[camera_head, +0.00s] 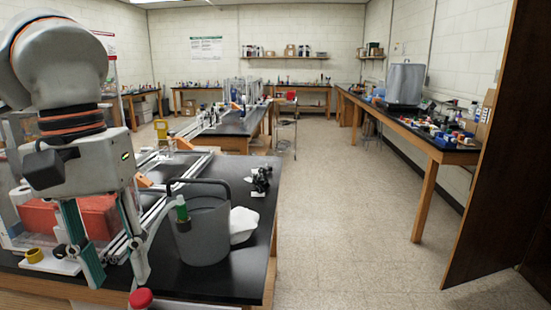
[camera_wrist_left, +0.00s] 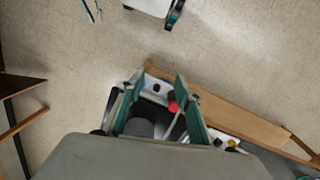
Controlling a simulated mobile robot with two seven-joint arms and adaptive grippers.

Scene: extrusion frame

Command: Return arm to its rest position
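My left gripper (camera_head: 118,282) hangs down at the left of the head view, above the front part of the black-topped table. Its two teal-and-grey fingers are spread apart with nothing between them. In the left wrist view the open fingers (camera_wrist_left: 158,84) frame a red cap (camera_wrist_left: 172,106) that lies beyond them; in the head view the red cap (camera_head: 141,298) is just below the fingertips. Two thin teal prongs at the top edge of the left wrist view look like my right gripper (camera_wrist_left: 93,11), too small to tell its opening. The head view does not show it.
A grey bucket (camera_head: 204,233) with a dark handle and a green-capped bottle (camera_head: 182,208) stand close right of my left gripper. A red block (camera_head: 40,217) is behind it, and a yellow ring (camera_head: 34,255) lies left. The floor (camera_head: 345,230) to the right is clear.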

